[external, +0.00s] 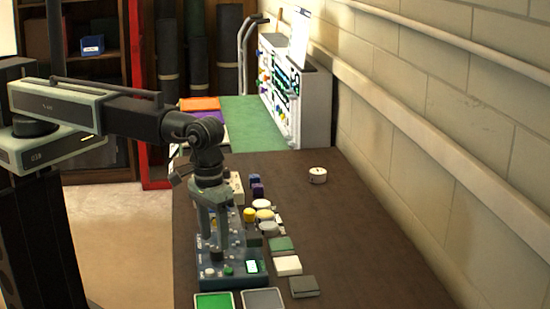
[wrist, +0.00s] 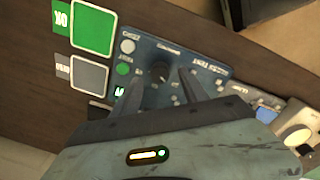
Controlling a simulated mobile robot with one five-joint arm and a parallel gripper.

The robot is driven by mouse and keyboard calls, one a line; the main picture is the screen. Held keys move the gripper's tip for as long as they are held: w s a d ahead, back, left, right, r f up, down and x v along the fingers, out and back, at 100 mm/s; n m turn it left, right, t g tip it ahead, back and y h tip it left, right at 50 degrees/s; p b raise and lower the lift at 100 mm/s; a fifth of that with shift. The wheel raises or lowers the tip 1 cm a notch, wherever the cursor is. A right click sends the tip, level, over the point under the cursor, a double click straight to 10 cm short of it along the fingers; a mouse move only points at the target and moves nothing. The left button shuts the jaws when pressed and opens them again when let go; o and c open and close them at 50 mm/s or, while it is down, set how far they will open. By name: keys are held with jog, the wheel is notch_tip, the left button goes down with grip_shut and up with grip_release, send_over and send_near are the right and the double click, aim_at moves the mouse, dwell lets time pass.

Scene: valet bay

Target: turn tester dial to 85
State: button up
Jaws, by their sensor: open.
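The tester is a blue panel (external: 238,281) on the near part of the brown bench; it also shows in the wrist view (wrist: 205,70). Its dial is a black round knob (wrist: 158,72), also seen small and dark in the external view (external: 216,255). The tester has a small lit display (external: 251,267) whose reading I cannot make out. My gripper (external: 214,238) points down over the tester. In the wrist view my gripper (wrist: 161,74) is open, with one finger on each side of the dial. I cannot tell whether either finger touches it.
Green (external: 214,302) and grey (external: 262,300) pads lie at the near bench edge. White, green and dark blocks and round yellow and white pieces sit right of and behind the tester. A white round object (external: 317,175) stands alone.

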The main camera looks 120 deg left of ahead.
aim_at(212, 255)
notch_tip(212, 255, down, 4)
jog(key=shift+w+r+b, duration=0.1)
jog(key=shift+r+b, duration=0.1)
jog(key=shift+b, duration=0.9)
jog(key=shift+r, duration=0.1)
grip_shut()
